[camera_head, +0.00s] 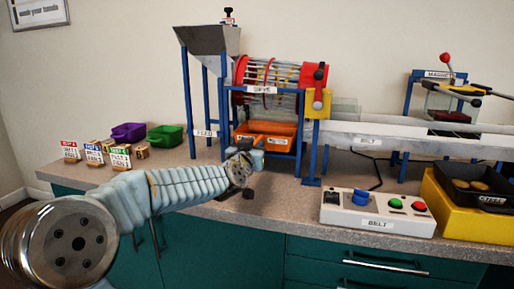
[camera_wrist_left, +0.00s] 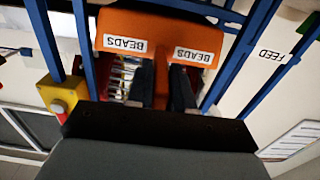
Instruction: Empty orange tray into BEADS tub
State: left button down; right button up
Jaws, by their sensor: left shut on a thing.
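The orange tray (camera_head: 290,129) sits under the sieve drum, between blue posts. Its front carries two BEADS labels, which also show on the tray in the wrist view (camera_wrist_left: 160,30). My left gripper (camera_head: 254,150) reaches the tray's front from below left. In the wrist view its two dark fingers (camera_wrist_left: 162,75) are closed on an orange part of the tray front, between the labels. The tray's inside is hidden, so its contents cannot be told. I cannot make out a separate tub marked BEADS. My right gripper does not show.
The belt control box (camera_head: 377,212) and black STEEL tray (camera_head: 480,190) are at right.

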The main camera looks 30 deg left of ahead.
pick_arm(q)
jog(key=b+v, duration=0.2)
jog(key=v, duration=1.4)
dwell(0.3)
jog(key=shift+s+d+r, duration=0.1)
notch_tip(320, 180, up, 6)
jog(key=p, duration=0.5)
dwell(0.5)
